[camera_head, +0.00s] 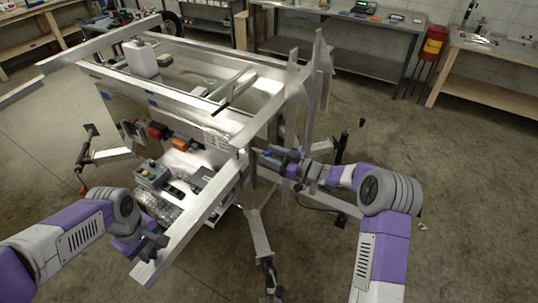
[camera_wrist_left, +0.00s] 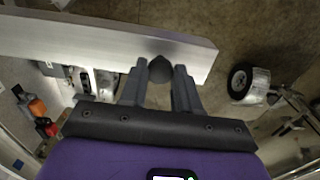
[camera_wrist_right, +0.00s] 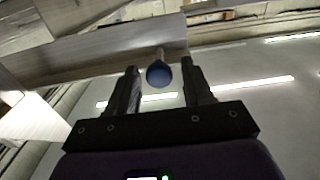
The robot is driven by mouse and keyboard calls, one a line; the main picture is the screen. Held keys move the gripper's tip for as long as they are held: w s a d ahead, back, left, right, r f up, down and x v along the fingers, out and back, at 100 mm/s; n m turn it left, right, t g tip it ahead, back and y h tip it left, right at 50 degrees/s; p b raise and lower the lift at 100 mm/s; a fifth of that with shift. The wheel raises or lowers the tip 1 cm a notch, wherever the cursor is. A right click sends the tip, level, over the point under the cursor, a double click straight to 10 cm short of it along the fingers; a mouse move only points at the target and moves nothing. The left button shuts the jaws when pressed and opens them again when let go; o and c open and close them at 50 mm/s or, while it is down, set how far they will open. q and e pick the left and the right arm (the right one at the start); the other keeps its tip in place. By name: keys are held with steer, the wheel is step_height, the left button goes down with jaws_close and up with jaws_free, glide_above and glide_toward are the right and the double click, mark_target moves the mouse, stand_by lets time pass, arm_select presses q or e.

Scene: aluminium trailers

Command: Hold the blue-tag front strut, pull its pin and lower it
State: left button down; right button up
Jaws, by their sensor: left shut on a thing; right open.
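A long pale aluminium strut (camera_head: 190,235) slants from the trailer's front corner down to the lower left. My left gripper (camera_head: 160,241) is at its outer end. In the left wrist view, the left fingers (camera_wrist_left: 160,90) are shut on a dark knob (camera_wrist_left: 160,68) at the strut's face. My right gripper (camera_head: 272,158) is by the strut's other end at the trailer corner. In the right wrist view, its fingers (camera_wrist_right: 160,85) are open, with a blue round pin head (camera_wrist_right: 158,73) between their tips; contact cannot be told. No blue tag is clearly visible on the strut.
The aluminium trailer (camera_head: 190,102) carries a white canister (camera_head: 141,58). A control box (camera_head: 152,174) with buttons sits beside the strut. Upright metal plates (camera_head: 316,85) stand behind my right gripper. A leg (camera_head: 258,232) reaches the floor. The floor at right is mostly free.

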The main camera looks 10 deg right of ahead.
steer(key=v, duration=1.1)
steer(key=shift+s+d, duration=0.2)
steer(key=shift+d, duration=0.05)
steer(key=shift+f, duration=0.1)
